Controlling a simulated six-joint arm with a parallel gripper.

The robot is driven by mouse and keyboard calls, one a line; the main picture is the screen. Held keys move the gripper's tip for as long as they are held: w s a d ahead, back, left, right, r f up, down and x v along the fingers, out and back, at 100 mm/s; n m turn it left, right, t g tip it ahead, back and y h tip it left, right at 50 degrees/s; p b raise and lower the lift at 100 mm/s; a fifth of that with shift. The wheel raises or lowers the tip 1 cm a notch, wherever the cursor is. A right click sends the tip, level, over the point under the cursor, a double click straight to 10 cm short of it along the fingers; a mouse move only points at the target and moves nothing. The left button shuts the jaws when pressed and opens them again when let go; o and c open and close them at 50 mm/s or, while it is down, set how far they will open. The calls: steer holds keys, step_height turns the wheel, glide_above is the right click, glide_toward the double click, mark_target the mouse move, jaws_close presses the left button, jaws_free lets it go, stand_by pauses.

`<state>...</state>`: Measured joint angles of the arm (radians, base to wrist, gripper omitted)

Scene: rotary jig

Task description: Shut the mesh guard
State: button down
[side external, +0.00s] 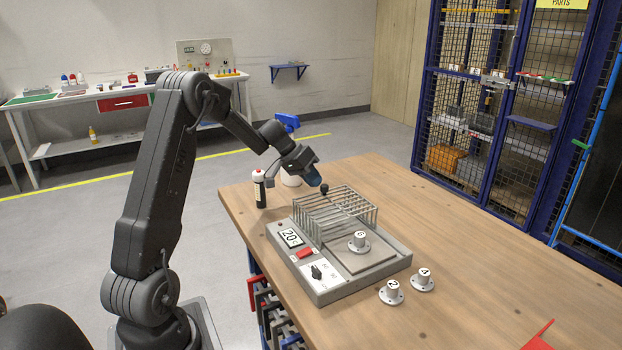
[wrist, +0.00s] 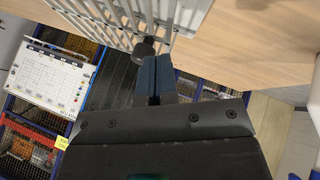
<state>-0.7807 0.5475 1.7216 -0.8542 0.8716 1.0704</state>
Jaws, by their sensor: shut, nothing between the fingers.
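The mesh guard (side external: 335,208) is a grey cage of metal bars raised on the far side of the grey jig (side external: 325,288). Its front is open, and a numbered flanged part (side external: 358,241) on the jig's plate is uncovered. A dark round knob (side external: 324,188) sits at the guard's upper edge. My gripper (side external: 317,181) is shut and empty, its blue fingertips right at the knob. In the wrist view, the fingertips (wrist: 153,62) lie just beside the knob (wrist: 146,48), with guard bars (wrist: 120,22) beyond. I cannot tell whether they touch.
The jig's front has a "20" display (side external: 290,237), a red button (side external: 305,253) and a black rotary switch (side external: 317,271). Two numbered flanged parts, one here (side external: 391,292) and one here (side external: 422,279), stand right of it. A black-and-white bottle (side external: 259,188) stands left.

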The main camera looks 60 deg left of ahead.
mark_target(321, 207)
steer(key=d, duration=1.2)
steer(key=shift+d, duration=0.25)
steer(key=a, duration=0.1)
steer(key=s+a, duration=0.1)
steer(key=a, duration=0.1)
steer(key=s+a+r, duration=0.1)
steer(key=shift+a, duration=0.35)
steer(key=v, duration=0.9)
steer(key=s+d+r+m+g+y, duration=0.1)
steer(key=s+d+r, duration=0.1)
steer(key=d, duration=0.6)
steer(key=s+d+r+m+g, duration=0.1)
steer(key=s+d, duration=0.2)
steer(key=d, duration=0.5)
steer(key=s+d+m+t+y, duration=0.1)
steer(key=s+d+y, duration=0.1)
steer(key=s+d, duration=0.8)
steer(key=s, duration=0.3)
steer(key=shift+f+y, duration=0.25)
steer(key=shift+y, duration=0.05)
